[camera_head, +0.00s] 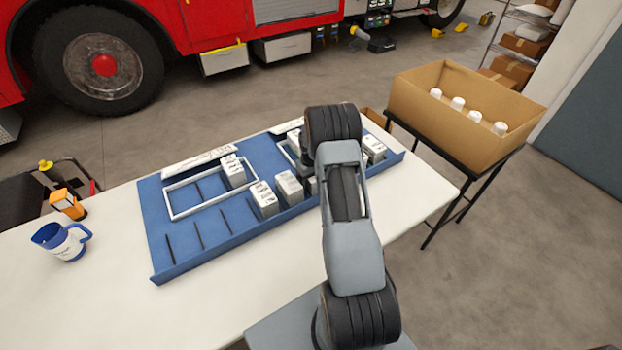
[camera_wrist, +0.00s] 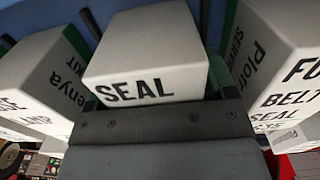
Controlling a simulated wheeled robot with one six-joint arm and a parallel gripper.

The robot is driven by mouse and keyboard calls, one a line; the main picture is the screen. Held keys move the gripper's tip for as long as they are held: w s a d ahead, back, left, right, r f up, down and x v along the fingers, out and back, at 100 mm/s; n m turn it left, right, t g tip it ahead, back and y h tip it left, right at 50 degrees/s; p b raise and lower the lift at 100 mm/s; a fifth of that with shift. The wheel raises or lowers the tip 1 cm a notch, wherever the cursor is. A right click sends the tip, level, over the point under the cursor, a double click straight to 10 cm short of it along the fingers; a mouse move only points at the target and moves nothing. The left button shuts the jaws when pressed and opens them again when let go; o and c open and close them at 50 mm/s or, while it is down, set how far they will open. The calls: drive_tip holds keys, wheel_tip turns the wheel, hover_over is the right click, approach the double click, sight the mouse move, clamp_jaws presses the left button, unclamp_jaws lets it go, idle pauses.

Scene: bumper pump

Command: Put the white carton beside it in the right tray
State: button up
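In the head view a blue board (camera_head: 222,228) lies on the table with a left white-framed tray (camera_head: 181,216). A right white-framed tray (camera_head: 283,151) is mostly hidden behind my arm. A white carton (camera_head: 232,170) stands in the left tray's upper right corner. Two white cartons (camera_head: 263,198) and (camera_head: 289,187) stand on the board's front side, and others show beside my arm. In the wrist view a white carton marked SEAL (camera_wrist: 150,55) is directly at my gripper (camera_wrist: 165,125); a dark finger covers its lower part. The opposite finger is hidden, so grip is unclear.
White cartons stand close on both sides in the wrist view, left (camera_wrist: 40,75) and right (camera_wrist: 275,60). A cardboard box (camera_head: 440,120) with white-capped items stands on a black stand at right.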

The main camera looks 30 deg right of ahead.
drive_tip(key=c, duration=0.9)
drive_tip(key=shift+c, duration=0.2)
